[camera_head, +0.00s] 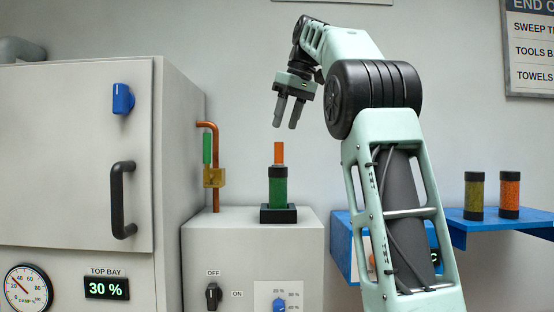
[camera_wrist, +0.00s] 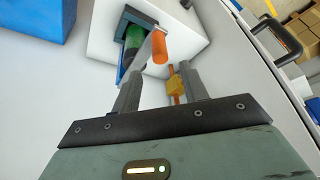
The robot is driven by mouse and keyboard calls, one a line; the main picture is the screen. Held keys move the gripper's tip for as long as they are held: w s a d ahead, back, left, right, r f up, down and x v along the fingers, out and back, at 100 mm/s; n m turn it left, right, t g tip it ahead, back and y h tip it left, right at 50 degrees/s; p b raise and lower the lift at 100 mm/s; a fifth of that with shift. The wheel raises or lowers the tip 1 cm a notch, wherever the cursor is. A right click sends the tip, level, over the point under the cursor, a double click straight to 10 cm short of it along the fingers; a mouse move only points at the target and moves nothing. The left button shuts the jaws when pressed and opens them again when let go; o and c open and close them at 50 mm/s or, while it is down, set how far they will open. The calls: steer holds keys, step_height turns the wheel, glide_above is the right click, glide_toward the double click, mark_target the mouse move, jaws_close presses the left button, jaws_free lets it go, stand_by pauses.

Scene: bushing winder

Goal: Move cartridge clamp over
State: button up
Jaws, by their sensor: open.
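The green cylinder (camera_wrist: 134,38) and orange rod (camera_wrist: 160,48) also show in the wrist view. My gripper (camera_head: 287,118) is open and empty, fingers pointing down, above the orange rod and apart from it. Left of the cylinder, a brass block (camera_head: 214,177) with a green handle (camera_head: 207,148) sits on a copper pipe. I cannot tell which part is the cartridge clamp.
The grey cabinet (camera_head: 240,245) carries an OFF/ON knob (camera_head: 213,297). A large oven-like unit (camera_head: 75,150) stands left, its display reading 30 %. Blue shelves (camera_head: 500,222) at right hold an olive (camera_head: 474,196) and an orange cylinder (camera_head: 509,195). Air above the cabinet is mostly clear.

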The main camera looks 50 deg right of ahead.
mark_target(277, 150)
steer(key=x, duration=0.9)
steer(key=shift+b, duration=0.3)
jaws_close()
